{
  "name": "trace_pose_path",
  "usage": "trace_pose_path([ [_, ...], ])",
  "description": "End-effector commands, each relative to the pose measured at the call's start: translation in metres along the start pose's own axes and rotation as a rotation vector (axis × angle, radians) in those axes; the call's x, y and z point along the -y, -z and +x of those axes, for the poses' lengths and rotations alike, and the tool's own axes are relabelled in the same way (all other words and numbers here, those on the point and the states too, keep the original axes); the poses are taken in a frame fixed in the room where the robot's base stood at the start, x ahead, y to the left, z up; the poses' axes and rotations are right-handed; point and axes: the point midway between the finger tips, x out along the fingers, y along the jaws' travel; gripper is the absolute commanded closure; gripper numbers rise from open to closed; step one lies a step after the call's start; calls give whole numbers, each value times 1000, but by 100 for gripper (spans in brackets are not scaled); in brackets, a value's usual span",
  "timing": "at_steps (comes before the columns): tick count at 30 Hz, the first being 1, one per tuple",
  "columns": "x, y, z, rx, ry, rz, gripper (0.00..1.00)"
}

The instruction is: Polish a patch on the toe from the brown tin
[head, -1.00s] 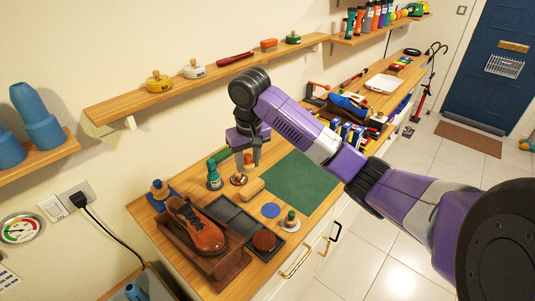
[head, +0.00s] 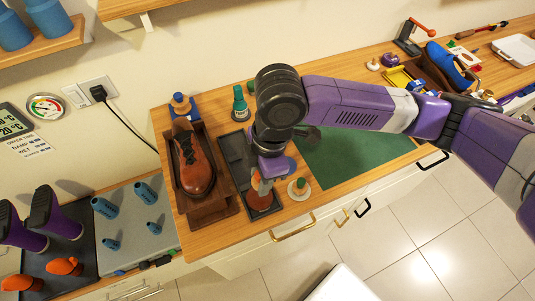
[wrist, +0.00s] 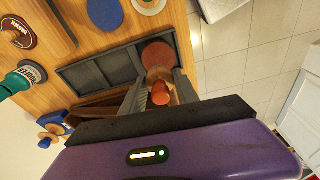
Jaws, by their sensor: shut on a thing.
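The brown leather shoe (head: 193,160) sits in a wooden stand (head: 214,212) at the left of the bench, toe toward the front. My gripper (head: 263,176) is over the front end of the dark grey compartment tray (head: 234,150), right of the shoe. It is shut on the knobbed handle (wrist: 161,93) of a round reddish-brown applicator (wrist: 158,55). The applicator's pad (head: 260,200) is at the tray's front compartment; whether it touches the tray floor I cannot tell. The brown-labelled tin (wrist: 18,33) shows in the wrist view; my arm hides it in the head view.
The green mat (head: 350,155) is clear under my arm.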

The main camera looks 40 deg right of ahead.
Motion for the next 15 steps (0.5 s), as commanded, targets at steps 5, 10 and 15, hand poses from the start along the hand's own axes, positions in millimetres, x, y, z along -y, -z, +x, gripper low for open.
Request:
trace_pose_path([
  [5,0,4,0,0,8,-57,96],
  [10,0,3,4,0,10,-71,96],
  [15,0,1,15,1,10,-69,96],
])
